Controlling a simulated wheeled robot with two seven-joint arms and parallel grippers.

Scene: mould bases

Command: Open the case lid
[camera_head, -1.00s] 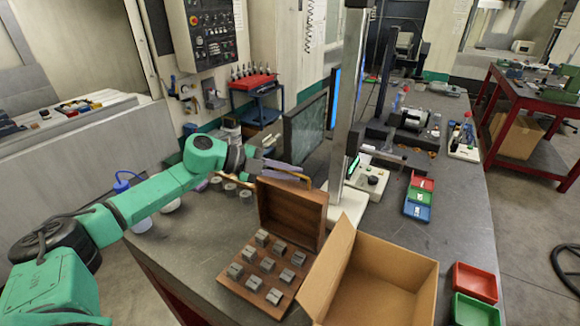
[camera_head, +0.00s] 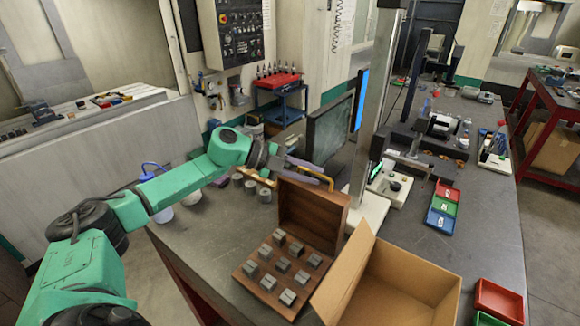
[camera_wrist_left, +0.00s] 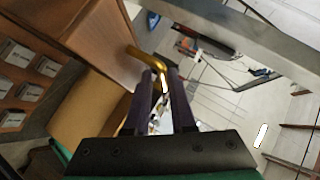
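The wooden case (camera_head: 250,291) lies open on the grey bench. Its lid (camera_head: 312,215) stands roughly upright at the back; in the left wrist view the lid (camera_wrist_left: 95,35) is at the upper left. Several grey metal blocks (camera_head: 283,264) sit in rows in the base. A gold handle (camera_head: 318,175) projects from the lid's upper edge. My left gripper (camera_head: 300,163) is behind the lid's top. In the left wrist view the handle (camera_wrist_left: 147,60) runs between the fingertips, which look closed on it. My right gripper is not in view.
An open cardboard box (camera_head: 400,290) stands close to the case's right side. A monitor (camera_head: 330,130) and a metal column stand behind the lid. Small round pots (camera_head: 250,188) are near my left wrist. Coloured trays (camera_head: 443,207) lie farther right.

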